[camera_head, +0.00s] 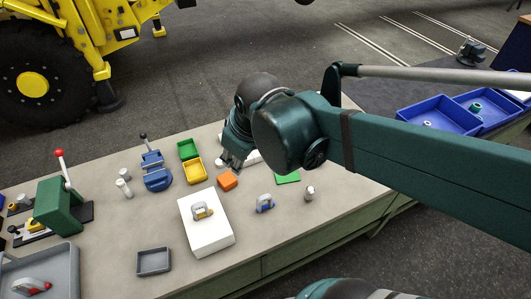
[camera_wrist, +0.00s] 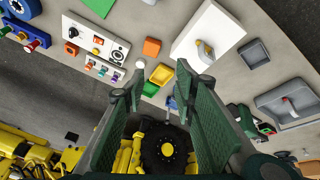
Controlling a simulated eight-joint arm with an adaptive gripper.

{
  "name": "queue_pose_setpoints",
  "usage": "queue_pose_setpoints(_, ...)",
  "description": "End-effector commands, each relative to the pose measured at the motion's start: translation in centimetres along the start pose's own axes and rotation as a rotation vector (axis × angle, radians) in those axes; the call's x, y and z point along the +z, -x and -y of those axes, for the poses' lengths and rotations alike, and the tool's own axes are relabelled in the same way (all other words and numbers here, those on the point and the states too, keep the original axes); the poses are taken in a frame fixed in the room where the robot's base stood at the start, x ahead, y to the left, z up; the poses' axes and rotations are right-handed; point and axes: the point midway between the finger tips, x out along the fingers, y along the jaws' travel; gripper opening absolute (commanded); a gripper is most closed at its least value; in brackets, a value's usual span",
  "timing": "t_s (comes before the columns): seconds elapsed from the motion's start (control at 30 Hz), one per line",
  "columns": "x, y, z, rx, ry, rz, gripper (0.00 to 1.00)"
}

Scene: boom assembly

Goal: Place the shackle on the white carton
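The white carton (camera_head: 209,240) lies flat near the front middle of the bench. A grey shackle with a yellow part (camera_head: 202,210) rests on its top; both carton (camera_wrist: 215,25) and shackle (camera_wrist: 205,52) also show at the upper right of the wrist view. A second, similar shackle-like piece with blue parts (camera_head: 264,203) stands on the bench right of the carton. My gripper (camera_head: 230,164) is above the bench behind the carton, clear of both pieces. In the wrist view its fingers (camera_wrist: 160,68) are spread apart with nothing held between them.
An orange block (camera_head: 228,180) lies below my gripper. Yellow (camera_head: 195,170) and green (camera_head: 187,149) bins and a blue vise (camera_head: 156,175) stand to the left. A small metal cylinder (camera_head: 310,193) stands at right. A grey bin (camera_head: 154,261) lies in front; bench around it is clear.

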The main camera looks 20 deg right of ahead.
Motion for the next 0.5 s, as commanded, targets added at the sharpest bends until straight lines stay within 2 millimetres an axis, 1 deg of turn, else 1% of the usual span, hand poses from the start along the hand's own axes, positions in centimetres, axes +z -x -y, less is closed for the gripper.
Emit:
queue_pose_setpoints(0.03,0.6,0.4,-0.4,0.012,-0.040,-0.014,0.28)
queue_pose_setpoints(0.3,3.0,2.5,-2.1,0.066,-0.268,-0.100,0.28)
queue_pose_setpoints(0.5,4.6,3.7,-3.2,0.095,-0.414,-0.160,0.28)
